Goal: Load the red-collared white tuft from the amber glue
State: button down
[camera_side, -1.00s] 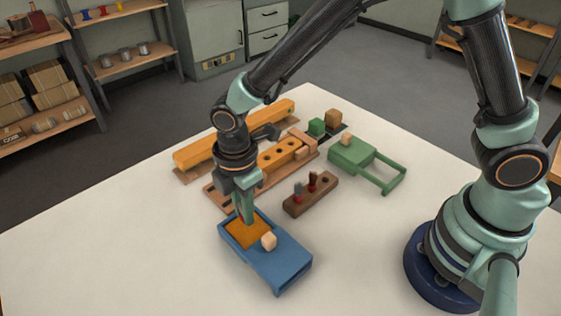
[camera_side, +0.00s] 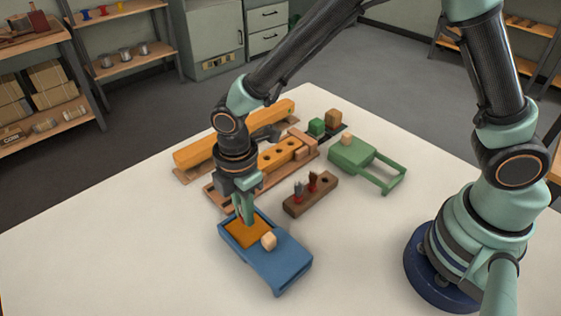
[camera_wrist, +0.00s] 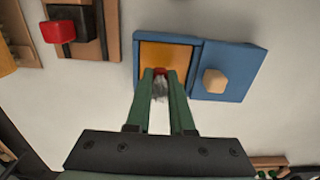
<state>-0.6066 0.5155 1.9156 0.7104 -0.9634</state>
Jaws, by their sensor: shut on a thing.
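My gripper (camera_wrist: 159,76) is shut on a tuft (camera_wrist: 160,88) with a red collar and pale grey-white bristles, seen between the fingers in the wrist view. The fingertips are over the amber glue (camera_wrist: 166,54), which fills a recess in the blue tray (camera_wrist: 222,60). In the side view my gripper (camera_side: 245,220) points down at the amber glue (camera_side: 240,231) at the far end of the blue tray (camera_side: 275,268). The tuft is hidden by the fingers there. I cannot tell whether it touches the glue.
A cream knob (camera_side: 268,241) stands on the blue tray. A brown rack (camera_side: 310,197) holds tufts with red collars. Behind are a wooden block with holes (camera_side: 278,156), a long orange bar (camera_side: 195,153) and a green fixture (camera_side: 352,156). The table's front left is clear.

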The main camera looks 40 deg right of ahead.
jog(key=shift+f, duration=0.45)
dwell(1.1)
jog(key=shift+r, duration=3.55)
jog(key=shift+d, duration=0.1)
